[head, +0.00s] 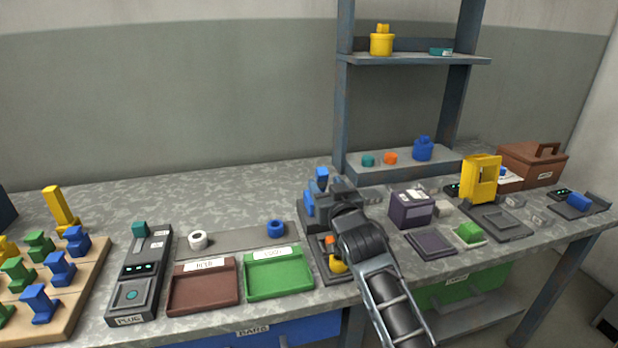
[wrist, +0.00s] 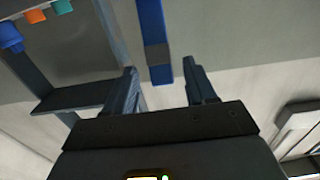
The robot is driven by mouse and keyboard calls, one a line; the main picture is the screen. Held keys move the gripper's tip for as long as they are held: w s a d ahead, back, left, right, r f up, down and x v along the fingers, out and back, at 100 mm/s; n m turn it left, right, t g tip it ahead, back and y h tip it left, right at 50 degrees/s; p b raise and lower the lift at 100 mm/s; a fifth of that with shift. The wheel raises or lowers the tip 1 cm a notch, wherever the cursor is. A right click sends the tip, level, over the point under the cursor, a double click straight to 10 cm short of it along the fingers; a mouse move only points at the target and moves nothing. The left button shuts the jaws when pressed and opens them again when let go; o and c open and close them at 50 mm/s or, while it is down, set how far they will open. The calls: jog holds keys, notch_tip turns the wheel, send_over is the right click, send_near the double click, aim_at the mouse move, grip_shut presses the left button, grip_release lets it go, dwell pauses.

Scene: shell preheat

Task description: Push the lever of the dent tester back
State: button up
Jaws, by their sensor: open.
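The dent tester (head: 309,206) looks to be the blue and dark device at the middle of the bench, largely hidden behind my arm in the head view. A blue upright bar, which looks like its lever (head: 321,176), rises at its top. In the wrist view the blue bar (wrist: 152,25) comes in from the top edge, with a dark band near its end. My gripper (wrist: 161,70) is open, its two fingers apart and nothing held. The bar shows between the fingers; I cannot tell whether it touches either one. In the head view the fingertips are hard to make out.
A shelf rack (head: 415,60) stands behind. A brown tray (head: 204,290) and a green tray (head: 279,276) lie to the left. A purple box (head: 411,210) and a yellow device (head: 481,178) stand to the right.

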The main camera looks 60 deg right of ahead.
jog(key=p+x, duration=0.1)
jog(key=x, duration=0.5)
jog(key=shift+w+d, duration=0.2)
jog(key=shift+d, duration=0.05)
jog(key=shift+c, duration=0.2)
grip_shut()
